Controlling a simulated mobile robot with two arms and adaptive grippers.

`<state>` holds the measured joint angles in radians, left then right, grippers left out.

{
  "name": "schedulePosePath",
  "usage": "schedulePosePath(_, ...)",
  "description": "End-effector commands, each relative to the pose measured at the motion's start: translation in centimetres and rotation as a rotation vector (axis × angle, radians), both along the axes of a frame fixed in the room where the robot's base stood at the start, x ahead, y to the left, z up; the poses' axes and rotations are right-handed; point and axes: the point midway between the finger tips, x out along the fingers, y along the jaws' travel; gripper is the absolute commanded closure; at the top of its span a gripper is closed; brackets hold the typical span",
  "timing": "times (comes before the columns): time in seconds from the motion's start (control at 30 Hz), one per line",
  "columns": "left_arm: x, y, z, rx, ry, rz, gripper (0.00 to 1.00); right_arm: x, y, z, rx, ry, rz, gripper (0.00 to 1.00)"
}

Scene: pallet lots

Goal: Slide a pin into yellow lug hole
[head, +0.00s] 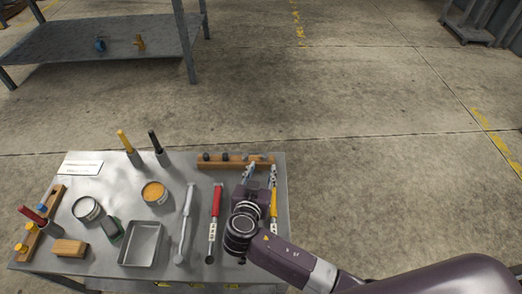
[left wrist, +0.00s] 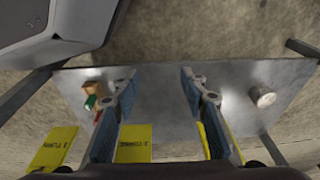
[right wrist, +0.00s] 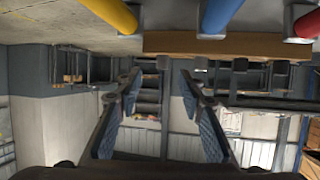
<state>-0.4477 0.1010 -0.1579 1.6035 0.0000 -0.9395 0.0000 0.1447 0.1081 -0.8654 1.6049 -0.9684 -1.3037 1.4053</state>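A small yellow ring-like part (head: 139,42), which may be the yellow lug, stands on the far metal shelf beside a similar blue part (head: 100,45). Its hole is too small to make out. Short dark pegs (head: 225,157) stand on a wooden rack (head: 212,164) at the back of the worktable; I cannot tell whether they are the pins. My right gripper (head: 260,174) is open and empty beside this rack's right end. The rack shows across the top of the right wrist view (right wrist: 235,45), beyond the fingers. My left gripper (left wrist: 158,78) is open and empty, outside the head view.
The worktable (head: 100,262) holds a red-handled tool (head: 216,200), a yellow-handled tool (head: 274,200), an empty tray (head: 141,243), an orange-topped tin (head: 154,192) and a wooden block (head: 69,248). Another wooden rack (head: 54,203) is at the left. The floor between table and shelf is clear.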

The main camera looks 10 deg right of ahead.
Motion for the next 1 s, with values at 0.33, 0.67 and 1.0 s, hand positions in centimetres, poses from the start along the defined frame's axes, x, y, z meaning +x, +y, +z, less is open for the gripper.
schedulePosePath(0.33, 0.7, -0.1, 1.2, -0.001, -0.009, 0.002, 0.6, 4.0, -1.2, -1.5, -0.004, -0.003, -0.001, 0.64)
schedulePosePath(0.67, 1.2, -0.1, 2.5, -0.002, -0.016, 0.003, 0.6, 6.5, -2.1, -2.7, 0.0, 0.001, -0.001, 0.64)
schedulePosePath(1.0, 1.2, -0.1, 2.5, 0.0, -0.015, 0.003, 0.6, 6.5, -2.0, -2.7, 0.0, 0.001, -0.001, 0.84)
